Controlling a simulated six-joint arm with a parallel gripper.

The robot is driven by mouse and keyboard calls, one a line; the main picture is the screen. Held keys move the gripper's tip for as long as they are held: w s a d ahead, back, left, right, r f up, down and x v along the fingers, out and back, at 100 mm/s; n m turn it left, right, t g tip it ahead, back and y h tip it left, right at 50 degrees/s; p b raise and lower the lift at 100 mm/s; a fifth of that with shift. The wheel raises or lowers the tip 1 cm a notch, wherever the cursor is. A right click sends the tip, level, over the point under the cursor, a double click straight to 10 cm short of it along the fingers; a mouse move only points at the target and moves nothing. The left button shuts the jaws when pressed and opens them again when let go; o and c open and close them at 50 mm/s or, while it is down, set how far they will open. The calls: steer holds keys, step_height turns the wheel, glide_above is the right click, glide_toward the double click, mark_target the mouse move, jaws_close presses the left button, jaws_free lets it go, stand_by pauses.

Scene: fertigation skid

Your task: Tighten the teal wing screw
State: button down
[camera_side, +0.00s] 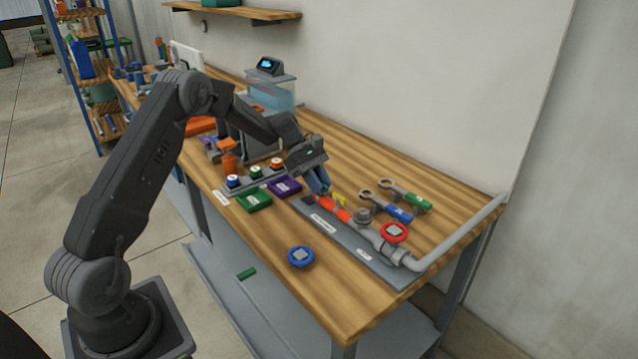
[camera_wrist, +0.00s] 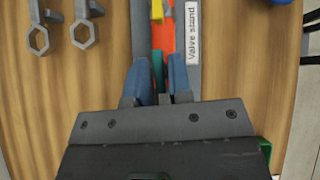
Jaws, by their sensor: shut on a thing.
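The teal wing screw (camera_wrist: 158,68) shows in the wrist view as a narrow upright piece between my fingers, above the orange pipe (camera_wrist: 166,40). My gripper (camera_wrist: 161,72) points down at the pipe, and its two blue-grey fingers are shut on the screw, one on each side. The screw's lower part is hidden. In the side view my gripper (camera_side: 322,190) is at the left end of the valve stand (camera_side: 322,222), and its fingers hide the screw. A yellow piece (camera_wrist: 157,10) stands farther along the pipe, apart from my fingers.
Blue and green wrenches (camera_side: 398,213) lie behind the stand. A red-rimmed gauge (camera_side: 394,232) is on its right part; a blue-rimmed one (camera_side: 300,257) lies in front. Green (camera_side: 252,207) and purple (camera_side: 285,192) trays are to the left. The table's front right is clear.

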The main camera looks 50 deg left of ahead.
steer(key=shift+m+g, duration=0.6)
steer(key=shift+m, duration=0.1)
steer(key=c, duration=1)
jaws_free()
steer(key=shift+c, duration=0.2)
steer(key=v, duration=1.3)
steer(key=shift+a+r, duration=0.25)
